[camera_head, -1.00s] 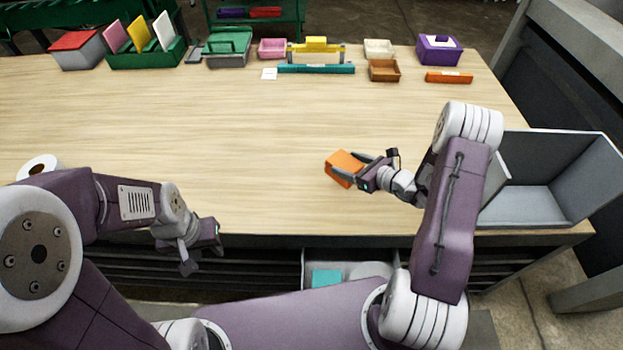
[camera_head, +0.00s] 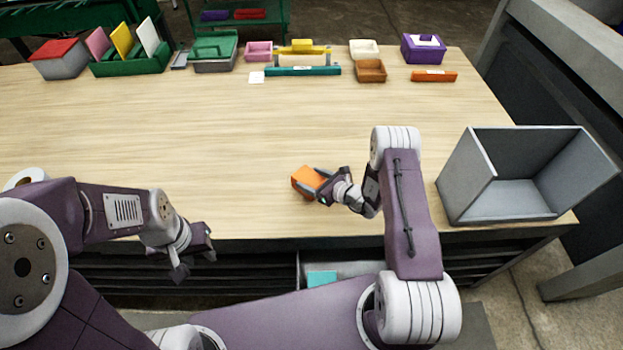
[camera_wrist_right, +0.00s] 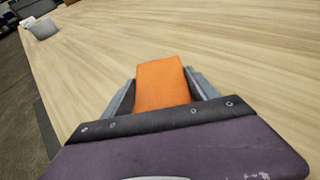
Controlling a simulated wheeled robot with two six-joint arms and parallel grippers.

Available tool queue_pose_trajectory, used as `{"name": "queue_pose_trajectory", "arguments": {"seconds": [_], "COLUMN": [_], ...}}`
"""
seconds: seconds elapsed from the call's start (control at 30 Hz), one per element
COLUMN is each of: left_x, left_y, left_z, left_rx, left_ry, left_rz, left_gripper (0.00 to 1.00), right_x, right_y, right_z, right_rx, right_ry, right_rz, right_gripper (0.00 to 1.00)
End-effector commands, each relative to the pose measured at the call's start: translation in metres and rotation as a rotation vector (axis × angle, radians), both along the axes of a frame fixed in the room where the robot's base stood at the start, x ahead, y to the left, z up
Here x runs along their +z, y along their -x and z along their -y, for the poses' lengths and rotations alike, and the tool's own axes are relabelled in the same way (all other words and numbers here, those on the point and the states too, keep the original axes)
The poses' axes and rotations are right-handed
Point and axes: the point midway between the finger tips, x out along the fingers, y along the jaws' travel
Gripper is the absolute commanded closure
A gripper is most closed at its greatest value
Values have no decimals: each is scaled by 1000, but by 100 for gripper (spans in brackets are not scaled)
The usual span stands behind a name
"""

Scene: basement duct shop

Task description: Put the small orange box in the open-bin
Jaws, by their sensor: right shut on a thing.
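The small orange box (camera_head: 306,181) is between the fingers of my right gripper (camera_head: 318,184), over the front middle of the table. In the right wrist view the orange box (camera_wrist_right: 161,82) sits between both fingers, which are shut on it. Whether it touches the table is hard to tell. The grey open-bin (camera_head: 512,199) stands at the table's front right corner, to the right of my right arm, its inside empty. My left gripper (camera_head: 194,262) hangs at the table's front edge at left, away from the box; its fingers are too unclear to judge.
Along the back edge stand a red-lidded grey box (camera_head: 60,60), a green rack (camera_head: 130,66), a teal bar (camera_head: 303,71), a brown tray (camera_head: 370,72), a purple box (camera_head: 423,50) and an orange bar (camera_head: 434,76). A white roll (camera_head: 24,178) lies at far left. The table's middle is clear.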

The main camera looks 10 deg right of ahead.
Motion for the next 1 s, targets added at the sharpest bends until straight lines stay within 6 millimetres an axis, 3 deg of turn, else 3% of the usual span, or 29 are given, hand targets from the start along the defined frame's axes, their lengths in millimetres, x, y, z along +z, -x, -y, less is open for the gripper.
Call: {"name": "queue_pose_trajectory", "arguments": {"seconds": [0.13, 0.17, 0.23, 0.6, 1.0], "left_x": [-5, -4, -4, 4, -7], "left_y": [0, 0, 0, 0, 0], "left_z": [0, 0, 0, 0, 0], "left_rx": [0, 0, 0, 0, 0], "left_ry": [0, 0, 0, 0, 0], "left_rz": [0, 0, 0, 0, 0], "left_gripper": [64, 64, 64, 64, 64], "right_x": [-5, -4, -3, 5, 32], "right_y": [0, 0, 0, 0, 65], "right_z": [0, 0, 0, 0, 45], "right_rx": [0, 0, 0, 0, -6], "right_ry": [-1, 0, 0, 0, -1], "right_rz": [1, 0, 0, 0, 0], "right_gripper": [82, 26, 10, 10, 10]}}
